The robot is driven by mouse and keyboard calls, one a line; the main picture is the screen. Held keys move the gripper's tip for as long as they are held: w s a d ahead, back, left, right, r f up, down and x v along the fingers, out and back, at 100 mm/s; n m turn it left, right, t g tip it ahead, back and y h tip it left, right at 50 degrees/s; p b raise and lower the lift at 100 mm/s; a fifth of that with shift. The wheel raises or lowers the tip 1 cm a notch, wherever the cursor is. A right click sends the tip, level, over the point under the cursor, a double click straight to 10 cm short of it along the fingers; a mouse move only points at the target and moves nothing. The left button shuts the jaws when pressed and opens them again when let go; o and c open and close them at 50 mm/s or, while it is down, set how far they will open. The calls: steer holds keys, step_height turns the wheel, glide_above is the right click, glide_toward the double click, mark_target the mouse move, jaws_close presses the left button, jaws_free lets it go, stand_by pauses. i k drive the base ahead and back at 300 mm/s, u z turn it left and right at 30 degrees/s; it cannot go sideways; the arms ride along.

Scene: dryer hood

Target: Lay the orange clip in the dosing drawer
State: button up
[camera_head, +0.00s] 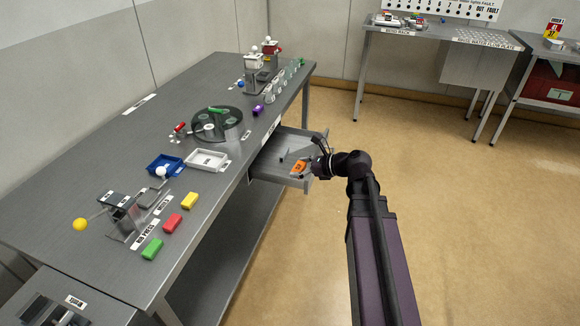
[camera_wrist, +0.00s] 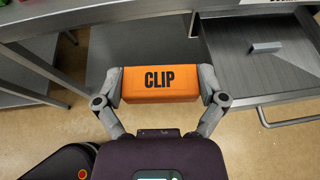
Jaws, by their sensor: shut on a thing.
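The orange clip (camera_wrist: 160,84) is a box-shaped block with CLIP in black on its face. My gripper (camera_wrist: 160,88) is shut on it, one finger at each end. In the head view the clip (camera_head: 298,168) overlaps the front part of the grey dosing drawer (camera_head: 270,173), which is pulled out from the bench. In the wrist view the open drawer (camera_wrist: 240,78) lies to the right, and the clip's right end is near its left side. Clip height above the drawer is hard to tell. A small grey piece (camera_wrist: 265,47) stands inside the drawer.
The drawer handle (camera_wrist: 290,122) sticks out in front. The long grey bench (camera_head: 190,200) carries a round turntable (camera_head: 216,124), a white tray (camera_head: 207,160), a blue tray (camera_head: 160,165) and coloured blocks. Open floor lies right of the drawer.

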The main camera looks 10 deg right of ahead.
mark_target(292, 141)
steer(key=z, duration=0.05)
steer(key=k, duration=0.9)
steer(key=u, duration=0.65)
steer(key=i, duration=1.5)
steer(key=u, duration=0.05)
